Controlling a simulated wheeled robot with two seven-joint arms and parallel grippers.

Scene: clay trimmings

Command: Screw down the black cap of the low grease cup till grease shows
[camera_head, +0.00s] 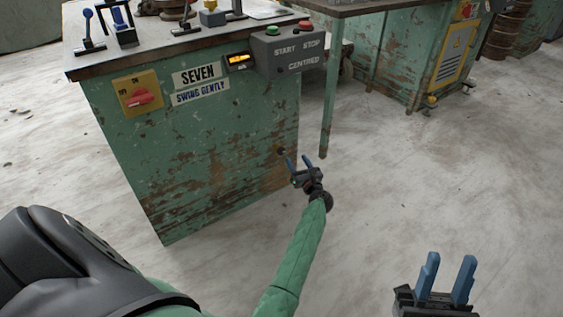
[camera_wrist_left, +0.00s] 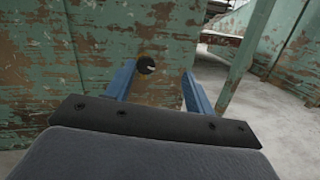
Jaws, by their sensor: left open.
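The black cap (camera_wrist_left: 146,65) of the low grease cup shows in the left wrist view as a small dark disc with a pale mark, on the worn green cabinet face. In the head view the cap (camera_head: 281,150) is a small dark spot near the cabinet's right edge. My left gripper (camera_head: 298,162) is open, its blue fingers pointing at the cabinet. In the left wrist view the cap appears between the fingertips (camera_wrist_left: 158,69), closer to the left one; contact cannot be told. No grease can be made out. My right gripper (camera_head: 447,277) is open and empty at the lower right.
The green cabinet (camera_head: 190,140) carries a red switch on a yellow plate (camera_head: 140,94), a start/stop box (camera_head: 288,50) and several levers on top. A table leg (camera_head: 330,100) stands right of the cap. The floor (camera_head: 420,170) is clear around my right gripper.

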